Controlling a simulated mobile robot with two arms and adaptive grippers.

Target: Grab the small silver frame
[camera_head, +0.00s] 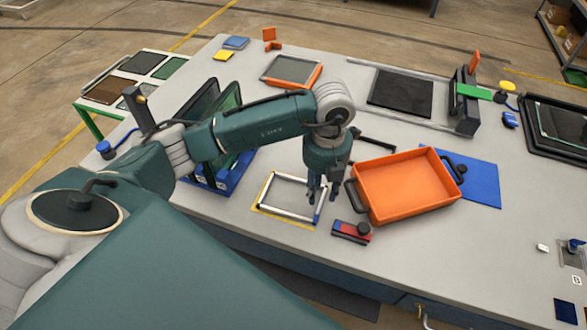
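The small silver frame (281,211) is a thin, light, open rectangle. It lies on the table within a yellow outline, left of the orange tray. My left gripper (325,196) points down at the frame's right side, with its two fingers apart. The fingertips overlap the frame's right edge in the view, and I cannot tell whether they touch it. My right gripper is not in view.
The orange tray (405,188) with black handles stands close right of my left gripper. A red and blue block with a black knob (352,231) sits in front. A blue rack (216,178) with upright panels stands behind left.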

